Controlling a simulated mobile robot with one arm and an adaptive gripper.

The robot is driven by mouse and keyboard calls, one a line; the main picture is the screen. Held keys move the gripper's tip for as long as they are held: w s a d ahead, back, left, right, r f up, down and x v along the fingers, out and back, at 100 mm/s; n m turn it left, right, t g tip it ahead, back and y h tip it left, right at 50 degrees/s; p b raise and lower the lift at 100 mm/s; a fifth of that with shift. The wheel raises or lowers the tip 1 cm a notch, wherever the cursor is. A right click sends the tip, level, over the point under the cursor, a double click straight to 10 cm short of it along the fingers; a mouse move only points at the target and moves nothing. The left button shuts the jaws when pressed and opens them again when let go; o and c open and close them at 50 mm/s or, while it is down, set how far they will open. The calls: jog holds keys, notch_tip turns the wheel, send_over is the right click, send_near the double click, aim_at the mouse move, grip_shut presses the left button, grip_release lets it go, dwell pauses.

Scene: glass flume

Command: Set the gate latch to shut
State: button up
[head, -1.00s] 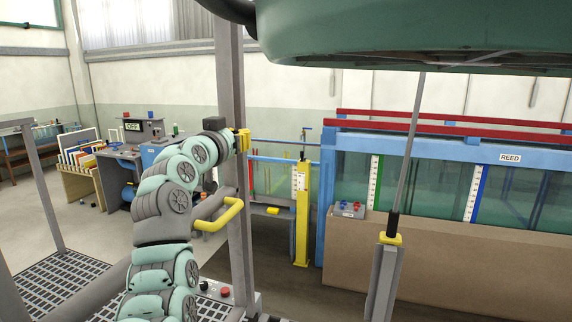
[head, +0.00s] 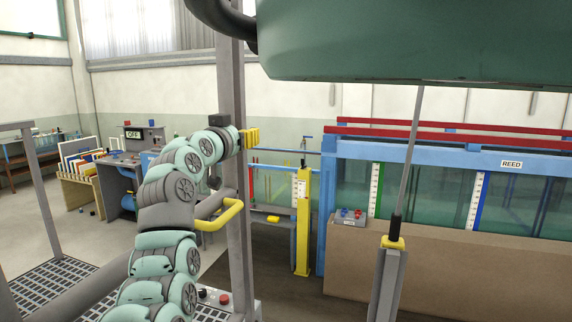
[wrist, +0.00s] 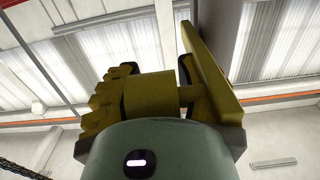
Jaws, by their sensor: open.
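My gripper (head: 252,137) is raised at the end of my arm, its yellow fingers pointing right beside a grey upright post. In the wrist view its yellow fingers (wrist: 158,62) stand apart with nothing seen between them, and the ceiling shows behind. I cannot make out a part that is clearly the gate latch. A yellow post (head: 302,222) with a dark top stands at the left end of the flume, to the right of and beyond my gripper. The latch's setting cannot be read.
The glass flume (head: 425,150) with a blue frame and REED label fills the right. A desk (head: 120,170) with an OFF display stands far left. Open floor lies between.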

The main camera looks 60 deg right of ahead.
jog(key=o, duration=0.4)
jog(key=shift+s+a, duration=0.1)
jog(key=shift+v, duration=5.9)
